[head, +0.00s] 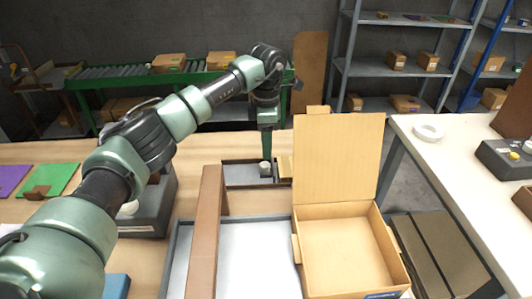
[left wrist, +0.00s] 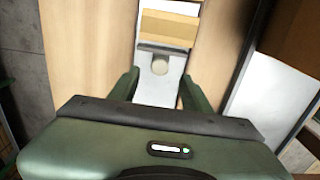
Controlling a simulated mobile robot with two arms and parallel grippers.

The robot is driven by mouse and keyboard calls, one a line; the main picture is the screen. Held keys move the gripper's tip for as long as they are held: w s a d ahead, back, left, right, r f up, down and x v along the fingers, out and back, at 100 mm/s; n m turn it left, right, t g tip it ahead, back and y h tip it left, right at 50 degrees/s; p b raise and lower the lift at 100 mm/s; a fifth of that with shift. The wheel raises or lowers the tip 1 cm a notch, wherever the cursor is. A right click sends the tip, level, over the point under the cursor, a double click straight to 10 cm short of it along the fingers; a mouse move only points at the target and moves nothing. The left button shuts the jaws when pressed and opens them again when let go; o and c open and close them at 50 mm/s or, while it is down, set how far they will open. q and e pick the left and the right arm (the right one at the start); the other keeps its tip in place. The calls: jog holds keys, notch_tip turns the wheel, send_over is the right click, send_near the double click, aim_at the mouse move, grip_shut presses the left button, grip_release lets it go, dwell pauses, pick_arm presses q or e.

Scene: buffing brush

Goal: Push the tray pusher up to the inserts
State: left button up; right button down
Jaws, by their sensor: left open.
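The narrow tray (head: 238,174) lies on the wooden table, with a grey floor and dark rim. The tray pusher shows as a pale round knob (head: 264,169) in the head view; in the left wrist view the knob (left wrist: 160,67) sits just in front of a dark crossbar (left wrist: 164,48). The tan inserts (head: 285,166) stand at the tray's right end and show beyond the bar in the left wrist view (left wrist: 167,30). I cannot tell whether bar and inserts touch. My left gripper (head: 266,154) points down at the knob; its open fingers (left wrist: 160,94) stand apart, empty. My right gripper is out of view.
An open cardboard box (head: 345,250) with raised lid stands in front right of the tray. A brown upright board (head: 207,235) and a grey-rimmed white tray (head: 255,260) are beside it. A white table (head: 450,165) is at right. Green and purple sheets lie left.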

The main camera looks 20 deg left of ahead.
aim_at(267, 169)
pick_arm(q)
jog(key=shift+r, duration=0.15)
jog(key=c, duration=0.4)
jog(key=shift+s+a, duration=0.25)
jog(key=shift+a, duration=0.05)
jog(key=c, duration=0.5)
jog(key=s+a, duration=0.2)
jog(key=s+a+r+n+t+h, duration=0.1)
jog(key=s+a, duration=0.1)
jog(key=a, duration=0.1)
jog(key=s+a+r+n+h+p, duration=0.1)
jog(key=s+a, duration=0.1)
jog(key=shift+a+r+t, duration=0.25)
jog(key=shift+a+t, duration=0.05)
jog(key=shift+t, duration=0.1)
grip_shut()
jog(key=shift+n, duration=0.3)
jog(key=p+x, duration=0.1)
jog(key=x, duration=0.8)
jog(key=shift+d+f, duration=0.2)
jog(key=shift+f, duration=0.05)
jog(key=w+d+p, duration=0.1)
jog(key=w+d, duration=0.1)
jog(key=shift+w+d, duration=0.1)
jog(key=shift+d, duration=0.2)
jog(key=shift+w+d+f, duration=0.1)
jog(key=shift+w+d, duration=0.15)
